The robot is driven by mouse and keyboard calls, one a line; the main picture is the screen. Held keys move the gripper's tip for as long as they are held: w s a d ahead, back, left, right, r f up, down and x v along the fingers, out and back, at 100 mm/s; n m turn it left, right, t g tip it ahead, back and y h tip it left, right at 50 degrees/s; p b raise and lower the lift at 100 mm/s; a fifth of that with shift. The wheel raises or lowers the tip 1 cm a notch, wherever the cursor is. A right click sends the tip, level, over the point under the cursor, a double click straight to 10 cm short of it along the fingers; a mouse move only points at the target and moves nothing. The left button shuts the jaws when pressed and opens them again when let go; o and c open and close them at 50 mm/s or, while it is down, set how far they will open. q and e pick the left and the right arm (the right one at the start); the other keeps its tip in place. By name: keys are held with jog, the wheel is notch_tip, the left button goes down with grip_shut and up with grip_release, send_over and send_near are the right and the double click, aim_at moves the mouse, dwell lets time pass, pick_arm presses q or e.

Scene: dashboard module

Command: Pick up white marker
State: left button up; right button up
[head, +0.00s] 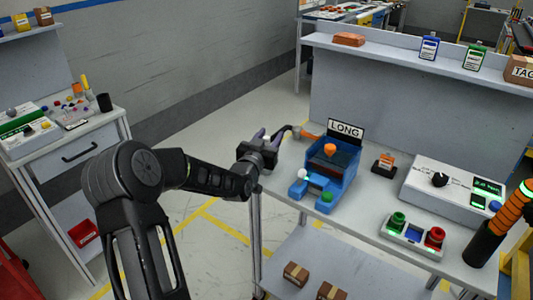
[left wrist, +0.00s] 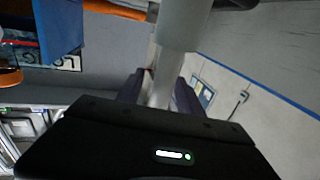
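My left gripper (head: 268,138) is over the left edge of the worktable, left of the blue fixture. Its two dark purple fingers show on either side of a small white spot. In the left wrist view a white cylinder, seemingly the white marker (left wrist: 184,28), runs from the top edge down between the fingers of the left gripper (left wrist: 160,88). The fingers look close against its narrower lower part, so they appear shut on it. Its lower end is hidden by the gripper body. My right gripper is not in view.
The blue fixture (head: 328,178) stands close right of the gripper, with a LONG sign (head: 346,129) behind. An orange-and-black item (head: 304,134) lies near the fingertips. Farther right are a button box (head: 412,236) and a white control box (head: 452,190). A side bench (head: 88,135) stands left.

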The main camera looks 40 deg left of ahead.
pick_arm(q)
grip_shut()
jog(key=shift+r, duration=0.1)
dwell(0.5)
